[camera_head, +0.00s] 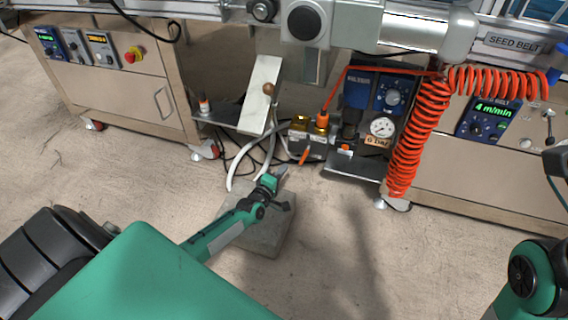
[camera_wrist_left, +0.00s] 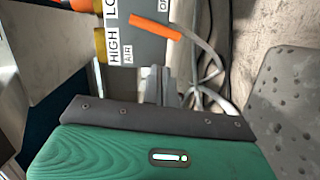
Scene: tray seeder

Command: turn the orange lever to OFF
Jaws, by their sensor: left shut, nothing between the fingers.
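The orange lever (camera_head: 305,156) sticks out low on the front of a small grey valve box with brass-coloured fittings, under the machine. In the left wrist view the lever (camera_wrist_left: 155,27) lies across the grey label plate (camera_wrist_left: 140,52), tilted slightly down to the right. The plate reads HIGH, LOW and AIR; another label starting with O is cut off at the top edge. My left gripper (camera_head: 283,171) is shut and empty, below and left of the lever, apart from it. Its fingers (camera_wrist_left: 160,84) show below the plate in the wrist view. My right gripper is out of view.
An orange coiled hose (camera_head: 418,135) hangs right of the valve, near the blue regulator panel with a round gauge (camera_head: 382,127). A slanted white chute (camera_head: 261,95) stands left. Pale tubes (camera_head: 238,165) hang close to my gripper. A grey slab (camera_head: 268,236) lies below.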

